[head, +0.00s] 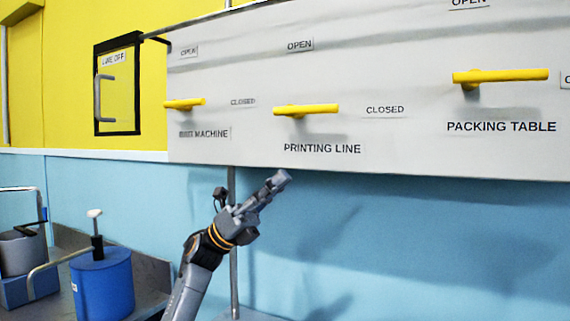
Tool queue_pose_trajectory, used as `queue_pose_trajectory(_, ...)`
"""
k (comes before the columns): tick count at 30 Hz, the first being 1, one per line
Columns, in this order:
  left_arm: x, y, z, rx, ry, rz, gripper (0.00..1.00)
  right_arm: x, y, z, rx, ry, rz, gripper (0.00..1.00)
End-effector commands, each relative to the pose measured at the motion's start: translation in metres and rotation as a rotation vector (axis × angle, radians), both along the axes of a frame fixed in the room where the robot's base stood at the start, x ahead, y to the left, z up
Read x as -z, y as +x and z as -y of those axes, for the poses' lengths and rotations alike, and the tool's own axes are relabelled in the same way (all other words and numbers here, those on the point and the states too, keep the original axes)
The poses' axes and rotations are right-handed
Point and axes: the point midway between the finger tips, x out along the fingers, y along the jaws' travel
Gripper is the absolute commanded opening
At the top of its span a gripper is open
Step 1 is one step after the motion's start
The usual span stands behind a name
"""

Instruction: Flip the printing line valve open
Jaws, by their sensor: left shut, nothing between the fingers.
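The printing line valve has a yellow handle (307,110) on the grey panel (400,75). The handle lies level, pointing right toward its CLOSED label (385,110). Its OPEN label (300,45) is above it, and the PRINTING LINE label (322,148) is below. My left gripper (278,180) is shut and empty. In the picture it is just below the panel's lower edge, under the PRINTING LINE label and apart from the handle. My right gripper does not show.
Similar level yellow handles stand to the left (185,104) and at the right above PACKING TABLE (500,77). A framed yellow door marked LINE OFF (117,90) is left of the panel. A blue container (103,285) stands at lower left. A thin grey pole (234,270) rises behind my arm.

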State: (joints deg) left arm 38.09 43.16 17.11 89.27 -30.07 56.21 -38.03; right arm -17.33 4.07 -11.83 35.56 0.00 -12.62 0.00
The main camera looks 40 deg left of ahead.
Motion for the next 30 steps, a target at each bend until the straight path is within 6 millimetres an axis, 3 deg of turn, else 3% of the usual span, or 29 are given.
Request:
queue_pose_trajectory(1, -0.013, 0.002, 0.007, 0.001, 0.0, 0.003, 0.0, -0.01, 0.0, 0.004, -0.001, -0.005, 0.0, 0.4)
queue_pose_trajectory(11, -0.063, 0.024, 0.052, 0.002, -0.001, 0.001, 0.0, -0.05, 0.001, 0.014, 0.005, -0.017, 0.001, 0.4)
queue_pose_trajectory(15, -0.084, 0.028, 0.053, 0.0, -0.001, 0.002, 0.0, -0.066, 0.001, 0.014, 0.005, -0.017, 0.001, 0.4)
queue_pose_trajectory(21, -0.096, 0.032, 0.052, 0.0, -0.001, 0.0, 0.0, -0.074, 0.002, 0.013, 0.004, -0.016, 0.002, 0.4)
queue_pose_trajectory(30, -0.096, 0.032, 0.052, 0.0, -0.001, 0.0, 0.0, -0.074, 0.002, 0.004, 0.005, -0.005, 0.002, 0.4)
